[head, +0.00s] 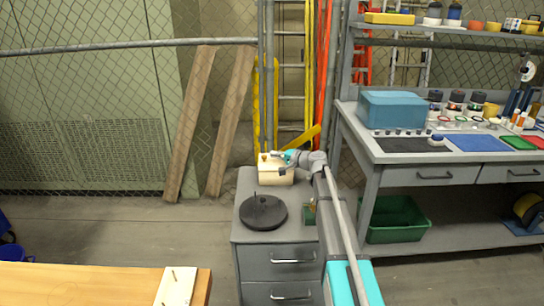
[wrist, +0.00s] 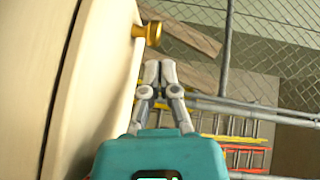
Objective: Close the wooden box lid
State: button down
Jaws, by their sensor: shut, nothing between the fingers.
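The cream-coloured wooden box (head: 272,175) stands at the back of the grey drawer cabinet's top in the head view. In the wrist view its pale surface (wrist: 35,70) fills the left side, with a curved edge and a gold knob (wrist: 147,33) standing out from it. I cannot tell how far the lid is open. My gripper (wrist: 160,68) is shut and empty, its fingertips together just below the knob in the picture and apart from it. In the head view my gripper is small at the box's upper part, and the fingertips are hard to make out.
A black round object (head: 263,212) lies on the cabinet top (head: 247,184) in front of the box. A workbench (head: 400,152) with a blue case (head: 391,109) stands at the right. Ladders and a mesh fence are behind. A wooden table (head: 80,283) is at the lower left.

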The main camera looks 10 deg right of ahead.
jog(key=d, duration=0.2)
jog(key=shift+d+r, duration=0.35)
jog(key=p+v, duration=0.1)
jog(key=v, duration=0.9)
jog(key=shift+p, duration=0.35)
jog(key=shift+f, duration=0.1)
jog(key=shift+s, duration=0.1)
